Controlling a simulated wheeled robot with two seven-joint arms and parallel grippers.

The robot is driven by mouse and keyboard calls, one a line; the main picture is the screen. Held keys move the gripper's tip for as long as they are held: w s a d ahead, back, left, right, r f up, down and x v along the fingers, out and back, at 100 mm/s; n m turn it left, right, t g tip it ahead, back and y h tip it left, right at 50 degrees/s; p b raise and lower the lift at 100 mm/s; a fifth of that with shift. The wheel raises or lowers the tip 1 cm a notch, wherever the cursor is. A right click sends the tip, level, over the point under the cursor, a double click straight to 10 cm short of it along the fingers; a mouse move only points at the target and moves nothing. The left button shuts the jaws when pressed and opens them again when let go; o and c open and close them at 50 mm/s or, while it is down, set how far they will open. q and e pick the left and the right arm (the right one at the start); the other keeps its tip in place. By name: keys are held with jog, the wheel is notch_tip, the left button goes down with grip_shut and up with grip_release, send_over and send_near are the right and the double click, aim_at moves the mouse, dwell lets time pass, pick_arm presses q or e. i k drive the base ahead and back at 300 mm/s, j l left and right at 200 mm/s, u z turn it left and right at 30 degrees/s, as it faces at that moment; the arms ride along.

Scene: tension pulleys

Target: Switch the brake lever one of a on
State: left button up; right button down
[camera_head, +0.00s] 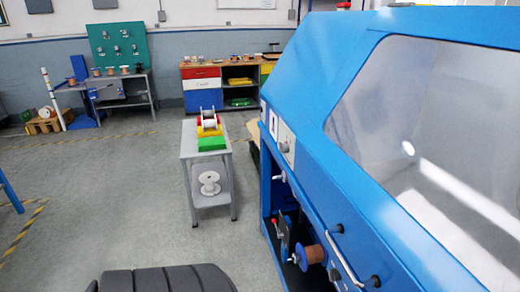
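A large blue machine (310,85) with a clear slanted window fills the right side of the view. In the open bay low on its left side, a small lever-like part with a red end (274,222) stands beside a dark upright plate (285,238). A pale handle-like part (279,178) sticks out higher up, below a control panel (284,142). I cannot tell which of these parts is the brake lever, or its position. A copper-coloured spool (312,254) sits at the bay's lower right. Neither of my grippers is in view.
A grey metal table (190,150) left of the machine holds spools and coloured blocks, with a white spool (209,182) on its lower shelf. Open floor (110,205) lies to the left.

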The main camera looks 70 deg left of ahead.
aim_at(281, 235)
jog(key=u, duration=2)
